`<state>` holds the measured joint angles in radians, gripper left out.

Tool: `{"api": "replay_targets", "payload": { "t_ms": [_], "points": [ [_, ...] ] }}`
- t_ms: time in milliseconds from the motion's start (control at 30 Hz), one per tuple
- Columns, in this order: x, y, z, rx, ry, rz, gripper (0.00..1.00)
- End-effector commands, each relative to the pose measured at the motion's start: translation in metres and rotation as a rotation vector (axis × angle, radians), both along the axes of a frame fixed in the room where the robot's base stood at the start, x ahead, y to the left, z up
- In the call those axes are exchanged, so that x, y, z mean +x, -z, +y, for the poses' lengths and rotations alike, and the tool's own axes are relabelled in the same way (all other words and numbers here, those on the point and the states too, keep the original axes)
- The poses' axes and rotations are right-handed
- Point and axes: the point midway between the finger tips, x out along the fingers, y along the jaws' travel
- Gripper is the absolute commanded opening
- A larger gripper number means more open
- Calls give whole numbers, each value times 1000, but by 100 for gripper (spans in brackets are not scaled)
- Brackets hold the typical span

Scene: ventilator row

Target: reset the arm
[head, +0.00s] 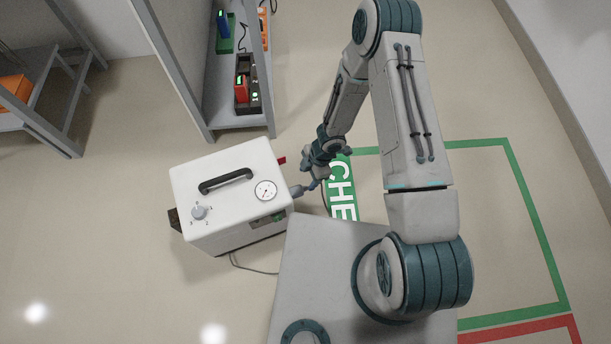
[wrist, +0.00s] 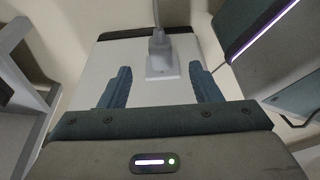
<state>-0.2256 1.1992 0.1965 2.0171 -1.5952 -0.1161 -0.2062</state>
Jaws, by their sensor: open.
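My gripper (head: 312,178) is beside the right side of a white ventilator box (head: 225,165) in the head view. In the wrist view my gripper (wrist: 160,78) is open, with its two blue-grey fingers wide apart. A grey plug (wrist: 159,45) with a cable sits in a pale square socket (wrist: 162,70) on the box's white face. It is between and beyond the fingertips, with a gap on each side, and nothing is held. My arm (head: 408,120) bends above the floor and reaches down to the box. The plug is hard to make out in the head view.
The box has a black handle (head: 226,180), a round gauge (head: 265,190) and a knob (head: 199,212). A grey shelf (head: 228,120) with small devices stands behind it. A cable (head: 250,268) lies on the floor. A green floor outline (head: 525,210) encloses open floor at right.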

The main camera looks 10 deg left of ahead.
Motion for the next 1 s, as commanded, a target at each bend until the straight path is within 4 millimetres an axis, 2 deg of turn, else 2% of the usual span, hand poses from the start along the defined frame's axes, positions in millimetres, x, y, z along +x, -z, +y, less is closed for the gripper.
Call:
{"api": "replay_targets", "payload": {
  "t_ms": [33, 300, 800, 867, 967, 1000],
  "points": [
    [1, -14, -2, 0, -3, -1, 57],
    [6, -41, -9, 1, -4, -1, 57],
    [10, -53, -13, -2, 5, -5, 57],
    [17, -63, -15, -11, 24, -22, 57],
    [39, -95, -23, -41, 95, -72, 57],
    [51, -113, -28, -57, 136, -98, 57]
  ]
}}
